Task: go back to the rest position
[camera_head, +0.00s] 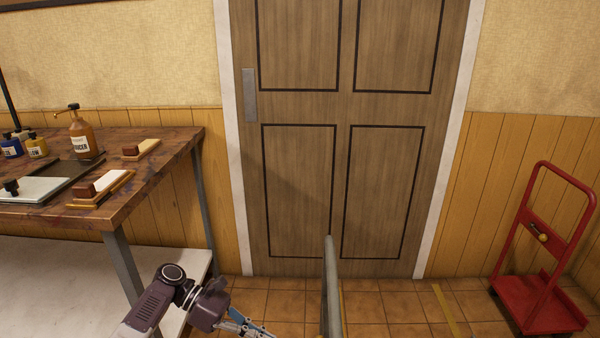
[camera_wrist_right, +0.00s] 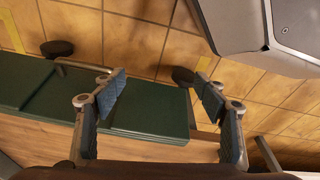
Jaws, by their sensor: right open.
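My left arm comes in at the bottom left of the head view. Its gripper (camera_head: 242,325) points right and down, with a blue finger showing. The picture's lower edge cuts it off, so its opening is hidden. My right gripper (camera_wrist_right: 160,92) shows in the right wrist view with its two blue-padded fingers wide apart. Nothing is between the fingers. Behind them lies a dark green flat surface (camera_wrist_right: 40,85); I cannot tell how far apart they are. The right gripper is not seen in the head view.
A workbench (camera_head: 160,165) stands at the left, holding bottles and wooden-backed blocks. A closed wooden door (camera_head: 345,110) is ahead. A grey upright bar (camera_head: 331,285) rises at the bottom centre. A red hand cart (camera_head: 540,300) stands at the right. Tiled floor is open before the door.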

